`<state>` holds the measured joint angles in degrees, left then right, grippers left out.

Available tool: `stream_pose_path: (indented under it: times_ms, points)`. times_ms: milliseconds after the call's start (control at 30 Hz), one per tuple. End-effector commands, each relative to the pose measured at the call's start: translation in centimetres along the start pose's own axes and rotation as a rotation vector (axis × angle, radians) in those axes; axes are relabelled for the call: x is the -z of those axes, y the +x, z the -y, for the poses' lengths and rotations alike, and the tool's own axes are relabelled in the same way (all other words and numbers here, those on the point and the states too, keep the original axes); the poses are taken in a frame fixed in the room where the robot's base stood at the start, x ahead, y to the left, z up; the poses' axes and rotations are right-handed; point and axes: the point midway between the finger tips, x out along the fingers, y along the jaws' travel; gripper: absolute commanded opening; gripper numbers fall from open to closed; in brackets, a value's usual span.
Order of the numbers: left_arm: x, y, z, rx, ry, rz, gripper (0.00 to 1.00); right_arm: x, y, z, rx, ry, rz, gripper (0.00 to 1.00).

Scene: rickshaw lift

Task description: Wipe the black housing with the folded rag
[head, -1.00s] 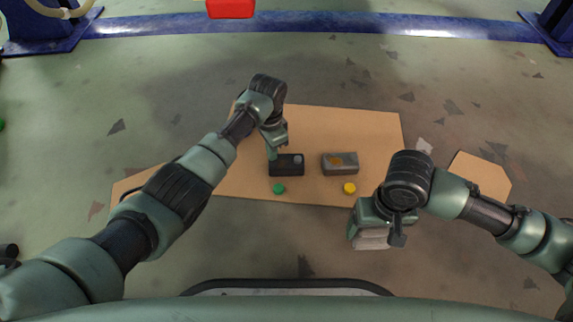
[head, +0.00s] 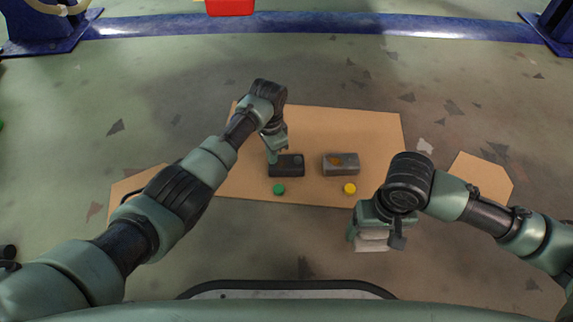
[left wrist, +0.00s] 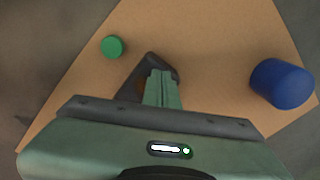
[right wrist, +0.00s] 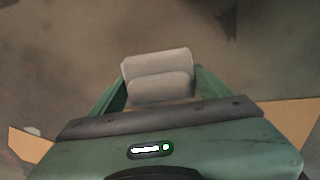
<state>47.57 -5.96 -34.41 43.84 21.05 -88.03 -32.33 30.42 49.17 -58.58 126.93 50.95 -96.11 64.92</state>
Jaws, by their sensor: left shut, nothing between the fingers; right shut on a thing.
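The black housing (head: 287,166) lies on the brown board, with a round grey spot near its right end. My left gripper (head: 272,157) is shut and empty at the housing's left end; I cannot tell whether it touches. In the left wrist view the shut fingers (left wrist: 158,82) partly cover a dark body, seemingly the housing (left wrist: 152,61). The pale folded rag (head: 372,242) is held in my right gripper (head: 374,228), off the board's near right edge. In the right wrist view the rag (right wrist: 158,66) sits between the two fingers.
A grey housing (head: 341,169) with an orange-brown patch lies right of the black one. A green disc (head: 279,189) and a yellow disc (head: 349,188) lie nearer. A blue cylinder (left wrist: 282,83) shows on the board in the left wrist view. The board's right part (head: 380,130) is clear.

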Motion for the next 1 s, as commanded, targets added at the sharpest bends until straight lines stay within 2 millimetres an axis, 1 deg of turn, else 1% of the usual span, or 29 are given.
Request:
stream_pose_path:
  times_ms: [33, 200, 733, 833, 1000]
  points:
    - [0.0, -0.5, 0.0, 0.000, 0.000, 0.000, 0.00, 0.0, -0.6, 0.0, 0.000, 0.000, 0.000, 0.44]
    - [0.0, -1.9, 0.0, 0.000, 0.000, -0.001, 0.00, 0.0, -2.0, 0.0, 0.000, 0.000, 0.000, 0.44]
    - [0.0, -5.6, 0.0, 0.000, 0.000, 0.000, 0.00, 0.0, -6.3, 0.0, 0.000, 0.000, 0.000, 0.44]
    - [0.0, -6.0, 0.0, 0.000, 0.000, 0.001, 0.00, 0.0, -6.7, 0.0, 0.000, 0.000, 0.000, 0.44]
    - [0.0, -5.8, 0.0, 0.000, 0.000, 0.000, 0.00, 0.0, -6.5, 0.0, 0.000, 0.000, 0.000, 0.44]
